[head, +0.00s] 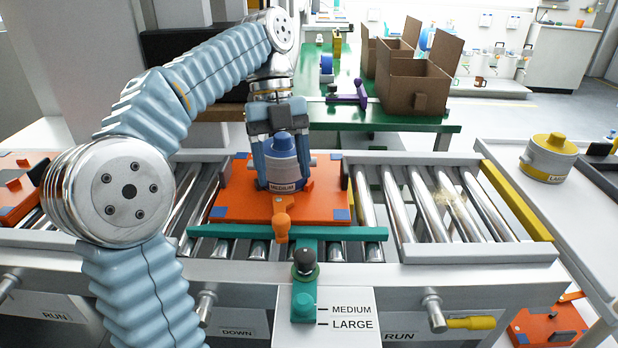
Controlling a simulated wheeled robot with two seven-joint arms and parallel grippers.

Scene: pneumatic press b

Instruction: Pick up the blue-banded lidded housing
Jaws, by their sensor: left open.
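The blue-banded lidded housing (284,177) stands upright on an orange plate (234,206) on the roller conveyor. It has a blue lid and a label that seems to read MEDIUM. My left gripper (282,160) points down over it, with one finger on either side of the housing. The jaws are open; whether a finger touches the housing I cannot tell. My right gripper is not in view.
A teal bar (345,234) crosses in front of the plate, with a MEDIUM/LARGE selector (304,290) before it. A yellow-lidded housing (548,158) stands on the right table. Cardboard boxes (412,82) stand on the green table behind. Bare rollers (440,205) lie to the right.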

